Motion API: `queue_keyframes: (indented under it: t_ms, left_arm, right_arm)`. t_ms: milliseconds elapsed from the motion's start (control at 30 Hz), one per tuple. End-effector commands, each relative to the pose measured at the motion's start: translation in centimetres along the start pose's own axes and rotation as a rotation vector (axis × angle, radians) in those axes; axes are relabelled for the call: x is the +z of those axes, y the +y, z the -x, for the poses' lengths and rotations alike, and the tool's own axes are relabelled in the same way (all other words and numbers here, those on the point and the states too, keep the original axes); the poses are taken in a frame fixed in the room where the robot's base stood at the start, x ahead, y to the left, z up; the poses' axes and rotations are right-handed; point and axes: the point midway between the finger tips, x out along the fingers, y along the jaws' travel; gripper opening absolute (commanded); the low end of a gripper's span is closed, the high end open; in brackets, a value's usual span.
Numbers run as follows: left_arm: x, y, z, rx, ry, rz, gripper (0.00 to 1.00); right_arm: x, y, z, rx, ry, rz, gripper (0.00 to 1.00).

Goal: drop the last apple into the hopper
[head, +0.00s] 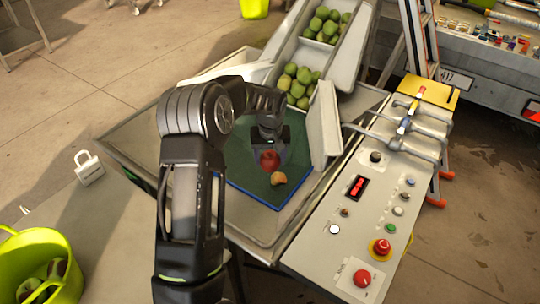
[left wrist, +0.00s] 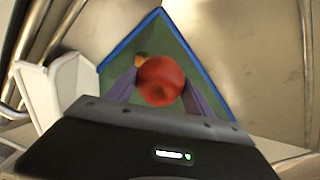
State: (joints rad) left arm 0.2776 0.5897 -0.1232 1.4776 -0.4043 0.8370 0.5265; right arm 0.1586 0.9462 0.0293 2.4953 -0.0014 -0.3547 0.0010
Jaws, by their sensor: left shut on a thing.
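A red apple (head: 269,160) is held in my left gripper (head: 268,154) above the hopper. The apple also shows in the left wrist view (left wrist: 160,81), between the two fingers of the left gripper (left wrist: 160,88). The hopper (head: 125,140) is a wide metal basin with sloping walls. A green floor with a blue edge (head: 288,193) shows at its bottom. My right gripper is not seen.
A chute with green fruit (head: 297,82) stands behind the hopper. A control panel (head: 340,255) with buttons and a red emergency stop (head: 381,248) is at right. A lime bucket (head: 66,262) and a white padlock-shaped object (head: 88,169) are at left.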

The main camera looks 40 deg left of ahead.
Motion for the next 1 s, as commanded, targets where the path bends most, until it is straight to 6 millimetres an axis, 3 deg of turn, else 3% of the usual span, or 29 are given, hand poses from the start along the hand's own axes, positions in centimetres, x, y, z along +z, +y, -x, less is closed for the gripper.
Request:
queue_keyframes:
  t_ms: [200, 533, 567, 833, 1000]
  left_arm:
    - [0.3, 0.0, -2.0, 0.0, 0.0, 0.001, 0.14]
    - [0.3, 0.0, -2.1, 0.001, 0.0, 0.001, 0.14]
    - [0.3, 0.0, -2.1, 0.001, 0.0, 0.001, 0.62]
    - [0.3, 0.0, -2.1, 0.001, 0.0, 0.001, 0.84]
    - [0.3, 0.0, -2.1, 0.0, 0.0, 0.001, 0.86]
  right_arm:
    - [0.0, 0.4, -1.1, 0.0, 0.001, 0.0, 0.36]
    - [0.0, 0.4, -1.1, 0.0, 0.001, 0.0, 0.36]
    - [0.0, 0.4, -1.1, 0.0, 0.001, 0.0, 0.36]
    - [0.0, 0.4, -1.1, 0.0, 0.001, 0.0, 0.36]
    - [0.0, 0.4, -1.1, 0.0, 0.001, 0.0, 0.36]
